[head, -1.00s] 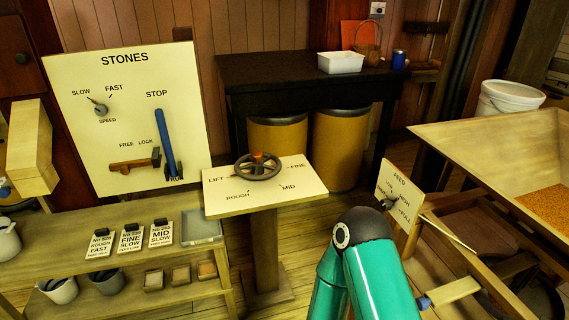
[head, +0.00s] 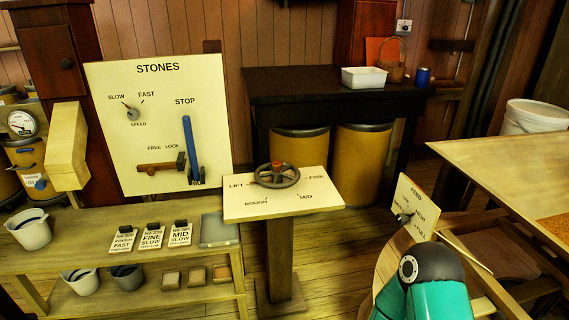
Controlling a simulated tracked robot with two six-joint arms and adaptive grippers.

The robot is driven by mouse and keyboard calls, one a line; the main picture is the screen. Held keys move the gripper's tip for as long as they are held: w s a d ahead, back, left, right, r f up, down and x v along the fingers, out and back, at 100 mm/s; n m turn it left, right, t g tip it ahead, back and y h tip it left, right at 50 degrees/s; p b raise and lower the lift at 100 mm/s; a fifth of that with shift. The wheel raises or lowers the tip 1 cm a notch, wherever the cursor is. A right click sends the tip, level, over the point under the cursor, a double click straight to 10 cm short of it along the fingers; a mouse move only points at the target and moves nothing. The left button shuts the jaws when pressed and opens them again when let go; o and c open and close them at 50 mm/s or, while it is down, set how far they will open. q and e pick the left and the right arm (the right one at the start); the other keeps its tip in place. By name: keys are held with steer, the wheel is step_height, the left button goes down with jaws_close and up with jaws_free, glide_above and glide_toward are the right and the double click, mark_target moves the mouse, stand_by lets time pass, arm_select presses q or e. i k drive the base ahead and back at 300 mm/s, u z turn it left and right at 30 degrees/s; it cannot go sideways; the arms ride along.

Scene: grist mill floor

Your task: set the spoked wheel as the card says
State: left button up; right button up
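The dark spoked wheel (head: 289,181) with a brown hub knob lies on a tilted cream plate (head: 240,212) atop a wooden post. The plate reads LIFT at left, FINE at upper right, MID at lower right and ROUGH at lower left. A small reddish part shows at the wheel's left side near LIFT; I cannot tell its exact setting. Three cards stand on the left bench: ROUGH FAST (head: 122,242), FINE SLOW (head: 152,239) and MID SLOW (head: 180,235). Only a teal arm link of mine shows at lower right. Neither gripper is in view; nothing of mine touches the wheel.
The STONES panel (head: 160,90) has a SPEED knob pointing near SLOW, a blue STOP lever and a FREE/LOCK slider. A FEED panel (head: 416,209) and a wooden hopper (head: 500,160) stand at right. A dark table (head: 300,88) stands behind. The air above the wheel is clear.

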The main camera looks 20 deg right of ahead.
mark_target(277, 174)
steer(key=u, duration=0.05)
steer(key=i, duration=1)
steer(key=z, duration=0.05)
